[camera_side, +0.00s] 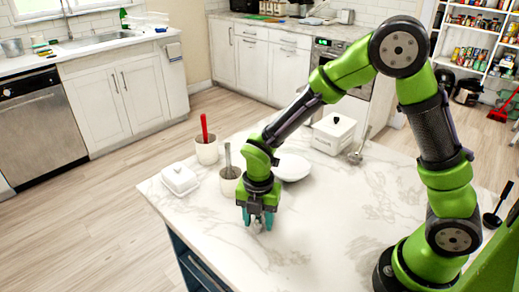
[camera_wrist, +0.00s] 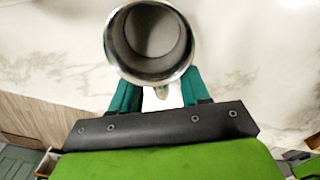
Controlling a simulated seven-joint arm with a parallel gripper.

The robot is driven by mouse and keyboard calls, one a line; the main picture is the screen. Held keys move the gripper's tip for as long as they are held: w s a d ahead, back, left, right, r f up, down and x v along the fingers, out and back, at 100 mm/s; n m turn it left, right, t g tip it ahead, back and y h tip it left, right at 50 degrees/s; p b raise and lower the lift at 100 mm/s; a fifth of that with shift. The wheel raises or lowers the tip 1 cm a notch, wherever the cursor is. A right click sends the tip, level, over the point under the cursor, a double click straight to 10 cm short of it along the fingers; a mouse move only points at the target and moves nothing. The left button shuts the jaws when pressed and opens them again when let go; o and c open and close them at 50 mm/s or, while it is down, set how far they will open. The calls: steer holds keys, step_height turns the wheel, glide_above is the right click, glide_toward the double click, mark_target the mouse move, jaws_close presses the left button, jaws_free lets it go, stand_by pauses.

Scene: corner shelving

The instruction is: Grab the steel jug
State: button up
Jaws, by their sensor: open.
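The steel jug (camera_wrist: 150,40) is large in the wrist view. I look down into its round, shiny open mouth, and a small spout or handle piece shows at its lower edge. The teal fingers of my gripper (camera_wrist: 155,92) stand apart on either side of the jug's near edge. In the side view my gripper (camera_side: 257,222) points down at the marble island top. Only a small grey part of the jug (camera_side: 258,226) shows there between the fingers; the rest is hidden. I cannot tell whether the fingers touch it.
On the marble island (camera_side: 320,225), a white butter dish (camera_side: 180,179), a utensil crock with a red handle (camera_side: 207,152), another crock (camera_side: 229,181), a white plate (camera_side: 292,167) and a white box (camera_side: 333,133) stand behind my gripper. The front of the top is clear.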

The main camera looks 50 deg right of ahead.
steer(key=shift+f, duration=0.85)
steer(key=shift+c, duration=0.4)
jaws_close()
steer(key=shift+r, duration=0.15)
